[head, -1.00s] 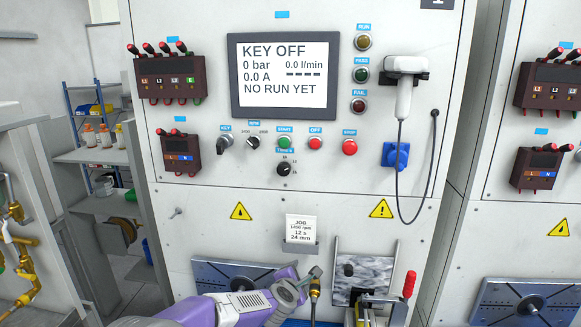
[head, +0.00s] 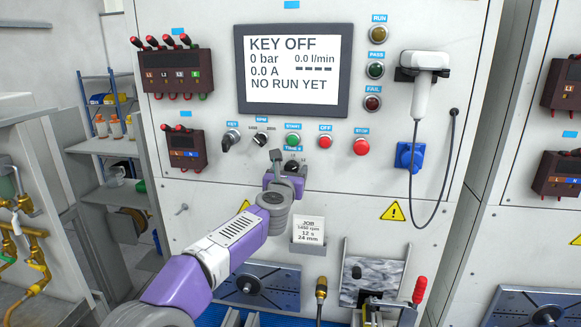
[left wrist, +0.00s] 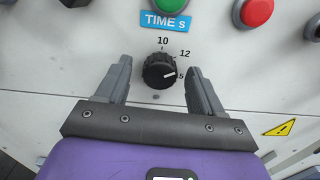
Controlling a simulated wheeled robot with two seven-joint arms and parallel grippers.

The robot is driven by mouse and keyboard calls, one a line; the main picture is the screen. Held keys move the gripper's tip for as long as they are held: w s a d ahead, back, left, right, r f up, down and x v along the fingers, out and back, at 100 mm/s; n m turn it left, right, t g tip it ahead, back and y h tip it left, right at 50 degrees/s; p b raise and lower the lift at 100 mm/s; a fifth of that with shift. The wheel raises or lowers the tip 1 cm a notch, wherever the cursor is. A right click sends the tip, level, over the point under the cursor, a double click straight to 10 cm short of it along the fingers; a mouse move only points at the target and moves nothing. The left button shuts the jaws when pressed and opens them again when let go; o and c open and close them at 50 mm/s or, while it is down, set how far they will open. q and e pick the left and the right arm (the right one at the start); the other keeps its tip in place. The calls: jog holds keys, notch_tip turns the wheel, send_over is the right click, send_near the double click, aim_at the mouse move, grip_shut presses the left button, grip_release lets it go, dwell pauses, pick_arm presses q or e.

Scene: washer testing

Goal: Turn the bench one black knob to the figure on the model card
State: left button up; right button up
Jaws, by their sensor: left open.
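The black knob (left wrist: 159,72) under the "TIME s" label sits between the open fingers of my left gripper (left wrist: 157,78) in the left wrist view, with a gap on each side. Its white pointer line points right, towards a mark of which only a "5" shows; "10" and "12" stand above. In the head view my left gripper (head: 286,162) is at the panel and partly hides the knob. The model card (head: 309,230) sits in a holder below and reads JOB, 1450 rpm, 12 s, 24 mm. My right gripper is not in view.
The RPM knob (head: 261,140), the key switch (head: 231,138), the green start button (head: 293,139) and red buttons (head: 361,148) sit close above the gripper. The screen (head: 292,70) reads KEY OFF. A cabled handset (head: 422,95) hangs at right.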

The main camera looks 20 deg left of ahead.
pick_arm(q)
jog(key=shift+w+a, duration=0.1)
jog(key=shift+w, duration=0.2)
jog(key=c, duration=1.1)
jog(key=shift+o, duration=0.2)
jog(key=shift+m, duration=0.4)
jog(key=m+p, duration=0.1)
jog(key=m, duration=0.4)
jog(key=m+p, duration=0.2)
jog(key=m, duration=0.4)
jog(key=shift+f, duration=0.1)
